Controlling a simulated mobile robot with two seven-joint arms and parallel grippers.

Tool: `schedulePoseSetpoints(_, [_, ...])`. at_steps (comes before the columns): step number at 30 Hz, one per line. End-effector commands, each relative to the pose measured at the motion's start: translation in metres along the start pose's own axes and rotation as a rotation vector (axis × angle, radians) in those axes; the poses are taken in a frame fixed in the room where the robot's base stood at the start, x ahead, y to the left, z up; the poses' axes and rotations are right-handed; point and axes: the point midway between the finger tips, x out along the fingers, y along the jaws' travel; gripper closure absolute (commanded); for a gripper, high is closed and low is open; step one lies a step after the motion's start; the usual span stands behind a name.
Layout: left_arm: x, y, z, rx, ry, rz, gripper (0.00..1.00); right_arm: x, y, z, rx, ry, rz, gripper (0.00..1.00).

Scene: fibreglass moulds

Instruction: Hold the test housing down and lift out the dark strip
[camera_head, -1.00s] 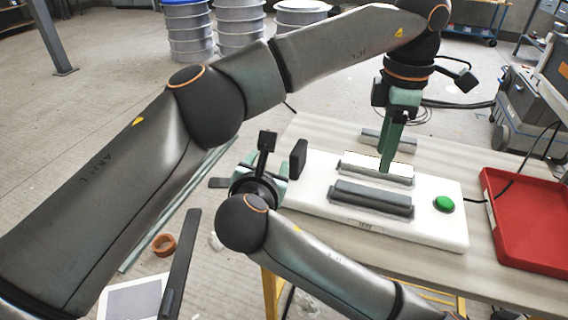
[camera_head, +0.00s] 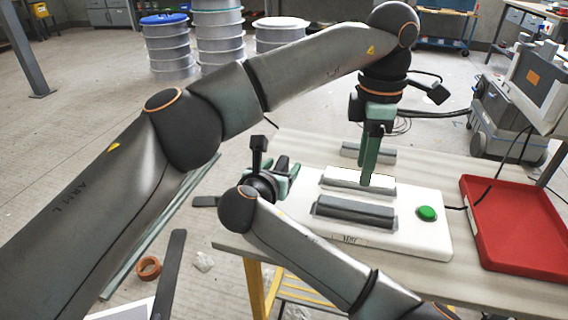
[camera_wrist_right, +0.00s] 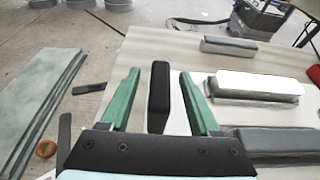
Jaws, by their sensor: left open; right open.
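The test housing (camera_head: 418,244) is a white slab with a green button (camera_head: 427,213), lying on the table. A dark grey strip (camera_head: 353,211) lies along its near side, and a pale bar (camera_head: 340,177) lies behind it. My left gripper (camera_head: 367,183) points down at the pale bar with open fingers; whether it touches is unclear. My right gripper (camera_head: 288,168) is open at the housing's left end. In the right wrist view its green fingers (camera_wrist_right: 155,92) stand either side of an upright black block (camera_wrist_right: 159,88), with gaps on both sides.
A grey bar (camera_head: 369,153) lies on the table (camera_head: 440,170) behind the housing. A red tray (camera_head: 520,235) sits at the right, with a dark cable running between it and the housing. An orange ring (camera_head: 148,268) lies on the floor.

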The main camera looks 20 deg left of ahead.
Motion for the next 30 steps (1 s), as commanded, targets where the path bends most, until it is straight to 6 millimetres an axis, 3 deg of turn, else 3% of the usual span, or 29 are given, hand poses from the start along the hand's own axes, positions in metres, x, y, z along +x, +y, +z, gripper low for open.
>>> schedulePoseSetpoints(8, [0.000,0.000,0.000,0.000,0.000,0.000,0.50,0.022,0.000,0.000,0.001,0.000,0.000,0.38])
schedulePoseSetpoints(19, [0.000,0.000,0.000,0.000,0.000,0.000,0.50,0.025,0.000,0.000,0.002,0.000,0.002,0.38])
schedulePoseSetpoints(30, [0.000,0.000,0.000,0.000,0.000,0.000,0.50,0.025,0.000,0.000,0.001,0.000,0.001,0.79])
